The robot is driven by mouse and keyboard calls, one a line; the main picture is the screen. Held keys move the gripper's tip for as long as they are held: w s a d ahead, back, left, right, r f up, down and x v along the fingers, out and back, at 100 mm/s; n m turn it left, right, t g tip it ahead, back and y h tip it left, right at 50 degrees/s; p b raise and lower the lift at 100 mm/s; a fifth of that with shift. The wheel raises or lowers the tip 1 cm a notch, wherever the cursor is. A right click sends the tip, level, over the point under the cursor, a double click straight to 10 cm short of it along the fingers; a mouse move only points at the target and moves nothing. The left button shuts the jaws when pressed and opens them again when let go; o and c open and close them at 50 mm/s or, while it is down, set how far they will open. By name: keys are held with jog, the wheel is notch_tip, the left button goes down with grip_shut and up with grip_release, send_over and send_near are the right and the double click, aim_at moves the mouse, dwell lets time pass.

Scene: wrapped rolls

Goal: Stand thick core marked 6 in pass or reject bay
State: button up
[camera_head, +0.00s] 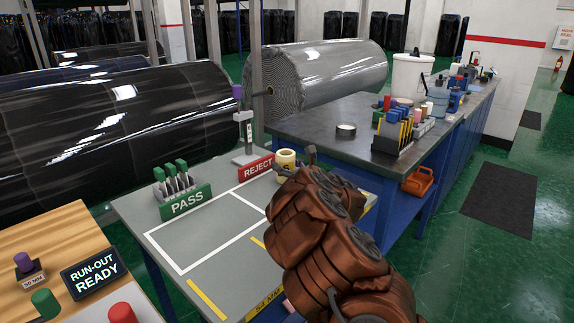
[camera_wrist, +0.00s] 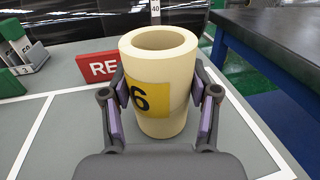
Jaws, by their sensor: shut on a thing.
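The thick cream core (camera_wrist: 172,70) stands upright between the fingers of my gripper (camera_wrist: 165,95), which is shut on its sides. Its yellow label with a 6 faces the wrist camera. In the head view the core (camera_head: 287,157) shows beside the red REJECT sign (camera_head: 256,168), partly hidden by my gripper (camera_head: 297,163). The REJECT sign (camera_wrist: 98,67) is behind and left of the core in the wrist view. The core is over the white-lined reject bay; its base looks at or very near the grey surface. The green PASS sign (camera_head: 187,203) marks the left bay.
A rack of green-topped pieces (camera_head: 172,178) stands behind the PASS sign. A post gauge (camera_head: 244,135) stands behind the REJECT sign. A blue workbench (camera_head: 300,125) with tools is behind right. The pass bay (camera_head: 205,235) is bare. A RUN-OUT READY sign (camera_head: 90,273) is front left.

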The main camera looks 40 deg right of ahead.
jog(key=shift+f+b, duration=0.15)
jog(key=shift+b, duration=0.2)
jog(key=o, duration=1.3)
jog(key=shift+c, duration=0.2)
jog(key=shift+r+p, duration=0.2)
jog(key=shift+p, duration=0.1)
jog(key=s+b, duration=0.1)
jog(key=s, duration=1.1)
jog(key=shift+d, duration=0.2)
